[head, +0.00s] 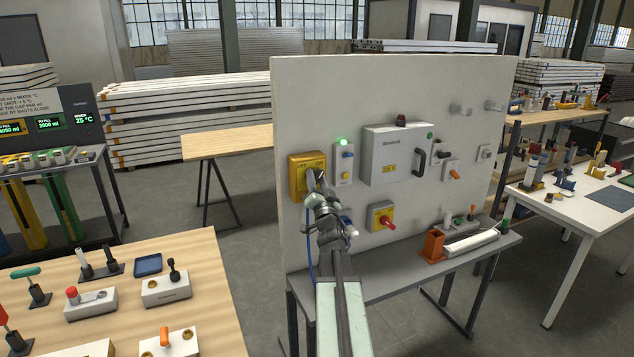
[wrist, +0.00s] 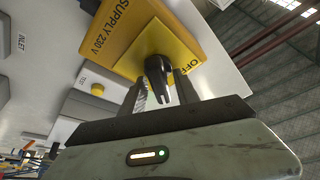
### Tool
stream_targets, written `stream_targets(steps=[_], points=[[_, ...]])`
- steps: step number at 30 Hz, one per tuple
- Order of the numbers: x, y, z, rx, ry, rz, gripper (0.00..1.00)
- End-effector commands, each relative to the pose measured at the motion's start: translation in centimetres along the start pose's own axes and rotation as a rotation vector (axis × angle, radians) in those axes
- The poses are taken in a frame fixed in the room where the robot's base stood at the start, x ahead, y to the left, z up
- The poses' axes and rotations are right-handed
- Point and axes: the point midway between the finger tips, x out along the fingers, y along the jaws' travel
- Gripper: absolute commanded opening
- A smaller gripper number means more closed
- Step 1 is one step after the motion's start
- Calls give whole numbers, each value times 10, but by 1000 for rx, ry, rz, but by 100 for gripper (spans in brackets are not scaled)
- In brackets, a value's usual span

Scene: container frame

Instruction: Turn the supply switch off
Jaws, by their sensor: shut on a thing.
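The supply switch is a yellow box (head: 297,179) at the left of the upright white panel. In the wrist view its yellow face (wrist: 124,40) reads SUPPLY 230 V and OFF. A black handle (wrist: 157,68) sticks out from the yellow face, with the OFF label to its right in the picture. My gripper (wrist: 160,84) has one finger on each side of the black handle and is shut on it. In the head view my gripper (head: 313,178) covers the right part of the box, and the handle is hidden there.
A green lamp (head: 343,142) is lit beside the supply switch. A light grey cabinet (head: 392,145) with a black handle is to the right. A red rotary knob on a yellow plate (head: 376,210) is lower down. A grey shelf (head: 385,293) runs below the panel.

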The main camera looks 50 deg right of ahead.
Motion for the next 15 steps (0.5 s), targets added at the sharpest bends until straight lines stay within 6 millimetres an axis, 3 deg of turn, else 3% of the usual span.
stream_targets(steps=[15], points=[[1,0,0,-432,0,-179,0]])
